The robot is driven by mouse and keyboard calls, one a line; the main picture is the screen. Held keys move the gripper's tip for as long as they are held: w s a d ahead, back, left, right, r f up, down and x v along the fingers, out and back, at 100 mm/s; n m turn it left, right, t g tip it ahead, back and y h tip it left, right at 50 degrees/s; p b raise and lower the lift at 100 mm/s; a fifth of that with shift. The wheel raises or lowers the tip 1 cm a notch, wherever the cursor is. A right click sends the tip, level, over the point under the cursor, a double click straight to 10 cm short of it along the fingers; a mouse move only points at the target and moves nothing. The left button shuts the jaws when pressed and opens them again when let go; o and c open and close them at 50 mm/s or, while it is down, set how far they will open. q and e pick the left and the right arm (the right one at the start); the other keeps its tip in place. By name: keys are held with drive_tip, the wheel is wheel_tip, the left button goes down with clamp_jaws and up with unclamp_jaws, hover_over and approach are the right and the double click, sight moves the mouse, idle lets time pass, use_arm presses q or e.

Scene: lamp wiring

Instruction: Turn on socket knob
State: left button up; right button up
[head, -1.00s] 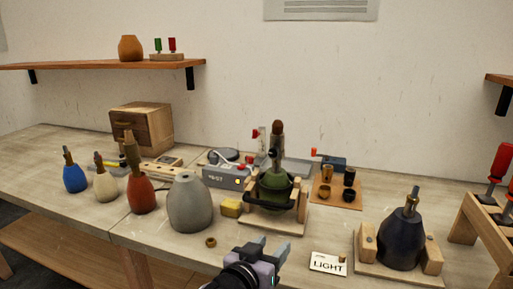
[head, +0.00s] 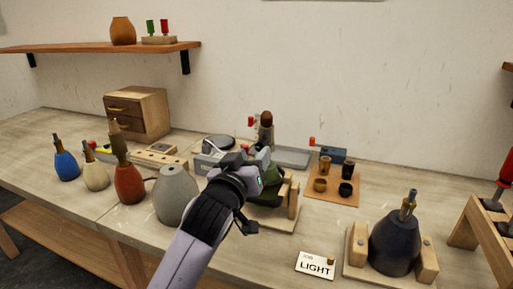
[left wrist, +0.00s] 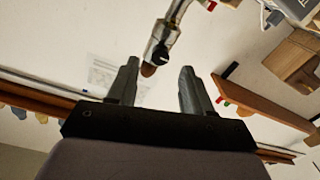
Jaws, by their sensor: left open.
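The green lamp body (head: 272,175) stands in a wooden cradle (head: 293,198) and is partly hidden by my left gripper. Its metal socket with a brown top (head: 266,119) rises above the gripper. In the left wrist view, the socket (left wrist: 164,30) reaches in from the top, with a black knob (left wrist: 160,53) on its side and the brown tip (left wrist: 148,70) below it. My left gripper (head: 248,158) is open and empty in front of the lamp. In the left wrist view its fingertips (left wrist: 160,66) are to either side of the socket's end; contact cannot be told. My right gripper is out of view.
A dark lamp body (head: 395,245) in a cradle stands at right, beside a LIGHT card (head: 316,265). A grey lamp body (head: 175,196) and a red one (head: 129,184) stand left of my arm. A small parts board (head: 335,192) lies behind right.

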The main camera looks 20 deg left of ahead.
sight(260, 147)
use_arm(q)
drive_tip(key=shift+w, duration=1.95)
clamp_jaws()
